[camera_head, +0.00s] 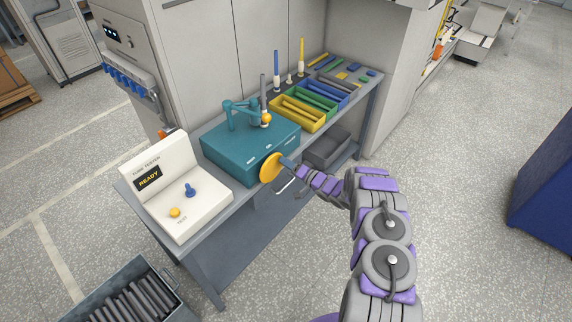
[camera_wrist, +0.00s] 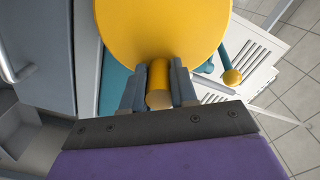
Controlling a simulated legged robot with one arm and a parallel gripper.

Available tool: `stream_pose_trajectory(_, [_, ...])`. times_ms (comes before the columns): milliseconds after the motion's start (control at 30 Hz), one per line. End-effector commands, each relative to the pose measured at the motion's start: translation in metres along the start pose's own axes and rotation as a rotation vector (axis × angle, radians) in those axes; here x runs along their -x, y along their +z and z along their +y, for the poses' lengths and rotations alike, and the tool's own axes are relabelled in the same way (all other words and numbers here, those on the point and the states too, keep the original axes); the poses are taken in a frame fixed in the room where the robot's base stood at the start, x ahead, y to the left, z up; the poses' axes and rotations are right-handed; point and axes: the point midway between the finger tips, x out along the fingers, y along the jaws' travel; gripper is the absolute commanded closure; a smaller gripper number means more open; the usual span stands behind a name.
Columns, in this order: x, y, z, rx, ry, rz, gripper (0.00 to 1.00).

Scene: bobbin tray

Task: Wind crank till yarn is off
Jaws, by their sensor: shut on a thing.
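A teal winding machine (camera_head: 250,150) stands on the bench. Its yellow crank disc (camera_head: 269,168) is on the front side; it also fills the upper middle of the wrist view (camera_wrist: 160,28). My gripper (camera_head: 286,163) is at the disc. In the wrist view, its two grey fingers (camera_wrist: 158,88) are shut on the yellow crank handle (camera_wrist: 158,76), one on each side. On top of the machine are a teal arm (camera_head: 236,109), a dark upright spindle (camera_head: 263,90) and a yellow ball (camera_head: 266,119). I cannot make out any yarn.
A white tester reading "READY" (camera_head: 160,205) stands left of the machine. Yellow (camera_head: 297,123), green and blue trays and two upright bobbins are to its right. A grey bin of dark rods (camera_head: 168,280) is at bottom left. A grey bin (camera_head: 328,152) sits below the bench.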

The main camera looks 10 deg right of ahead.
Motion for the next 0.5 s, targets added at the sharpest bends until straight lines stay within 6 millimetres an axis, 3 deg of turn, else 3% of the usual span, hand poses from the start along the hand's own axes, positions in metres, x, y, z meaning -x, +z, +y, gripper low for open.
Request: stream_pose_trajectory(500, [0.0010,-0.0001,0.0100,-0.202,0.001,0.006,1.00])
